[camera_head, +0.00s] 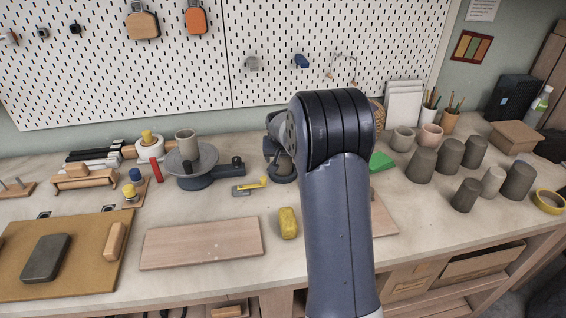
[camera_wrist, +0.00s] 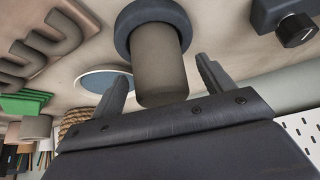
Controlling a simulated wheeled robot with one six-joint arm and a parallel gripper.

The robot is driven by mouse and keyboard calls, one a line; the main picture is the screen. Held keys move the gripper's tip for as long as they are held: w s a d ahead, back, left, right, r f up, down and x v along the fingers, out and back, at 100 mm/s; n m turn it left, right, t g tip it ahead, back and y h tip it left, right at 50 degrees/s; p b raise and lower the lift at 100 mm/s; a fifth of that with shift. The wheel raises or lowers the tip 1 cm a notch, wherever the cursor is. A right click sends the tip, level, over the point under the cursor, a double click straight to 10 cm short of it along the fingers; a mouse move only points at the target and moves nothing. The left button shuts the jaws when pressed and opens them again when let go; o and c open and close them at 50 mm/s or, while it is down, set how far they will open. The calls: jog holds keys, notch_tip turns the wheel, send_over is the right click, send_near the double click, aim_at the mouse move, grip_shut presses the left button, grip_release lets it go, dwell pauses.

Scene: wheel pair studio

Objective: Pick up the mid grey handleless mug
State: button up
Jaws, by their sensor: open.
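In the wrist view a plain grey-brown handleless mug (camera_wrist: 158,62) stands on a dark round base (camera_wrist: 122,22). My gripper (camera_wrist: 163,72) is open, with one finger on each side of this mug and a visible gap on both sides. In the head view my arm hides this mug; part of the dark base (camera_head: 283,178) shows left of the arm. Another grey handleless mug (camera_head: 185,143) stands on a round turntable (camera_head: 207,157) at the left. Several grey handleless cups (camera_head: 450,154) of differing shades stand at the right.
A dark box with a knob (camera_wrist: 297,30) is beside the base. A yellow sponge (camera_head: 288,222) and a pale board (camera_head: 200,242) lie in front. The pegboard (camera_head: 330,40) stands behind.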

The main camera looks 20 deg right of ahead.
jog(key=shift+x, duration=1.25)
jog(key=shift+c, duration=0.2)
jog(key=shift+r, duration=0.1)
jog(key=c, duration=1.2)
